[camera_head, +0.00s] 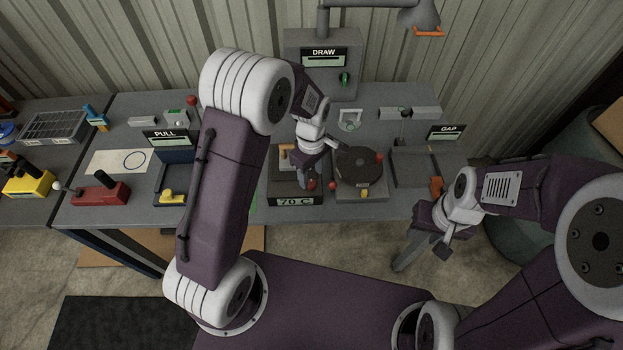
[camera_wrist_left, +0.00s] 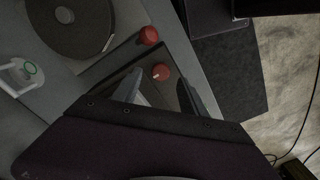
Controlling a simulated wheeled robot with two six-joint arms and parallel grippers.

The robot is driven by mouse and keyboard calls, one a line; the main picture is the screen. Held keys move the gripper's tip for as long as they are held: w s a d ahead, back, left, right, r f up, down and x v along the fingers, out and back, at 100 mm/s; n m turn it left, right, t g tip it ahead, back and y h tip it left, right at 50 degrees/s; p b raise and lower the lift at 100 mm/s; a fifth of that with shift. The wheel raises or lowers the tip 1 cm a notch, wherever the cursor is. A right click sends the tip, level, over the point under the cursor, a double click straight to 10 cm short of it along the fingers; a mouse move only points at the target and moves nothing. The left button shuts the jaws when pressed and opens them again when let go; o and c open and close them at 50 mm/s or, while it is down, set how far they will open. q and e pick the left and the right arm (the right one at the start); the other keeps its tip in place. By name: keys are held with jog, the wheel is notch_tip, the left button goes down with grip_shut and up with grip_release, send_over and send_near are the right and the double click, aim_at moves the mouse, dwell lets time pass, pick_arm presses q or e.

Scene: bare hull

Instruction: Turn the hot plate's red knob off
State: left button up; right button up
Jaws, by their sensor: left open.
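The hot plate (camera_head: 297,201) stands at the bench's front edge, with a "70 C" display on its front. Its red knob (camera_head: 311,184) is at the front right of its top. In the left wrist view the red knob (camera_wrist_left: 161,73) has a white mark and appears between my left fingers. My left gripper (camera_head: 318,178) is over the hot plate, pointing down, open; in its wrist view the two fingers (camera_wrist_left: 163,84) are apart. Whether they touch the knob, I cannot tell. My right gripper (camera_head: 407,257) hangs in front of the bench, away from the hot plate; its opening is unclear.
A round-disc device (camera_head: 358,166) stands just right of the hot plate. A second red knob (camera_head: 332,185), also in the wrist view (camera_wrist_left: 149,35), sits close to the hot plate's knob. A blue-grey holder (camera_head: 174,172) is to the left, partly behind my arm.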

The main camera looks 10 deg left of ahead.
aim_at(311, 183)
pick_arm(q)
notch_tip(311, 183, up, 6)
jog(key=shift+s+f, duration=0.1)
dwell(0.4)
jog(key=s+a+f+m+b, duration=0.1)
jog(key=s+a+m, duration=0.2)
jog(key=s+m, duration=0.3)
jog(key=s+a+f+m+t+b, duration=0.1)
jog(key=s+a+f+m, duration=0.1)
jog(key=s+m, duration=0.4)
jog(key=shift+s+a, duration=0.45)
jog(key=shift+s, duration=0.3)
jog(key=shift+s+r, duration=0.1)
jog(key=shift+s, duration=0.05)
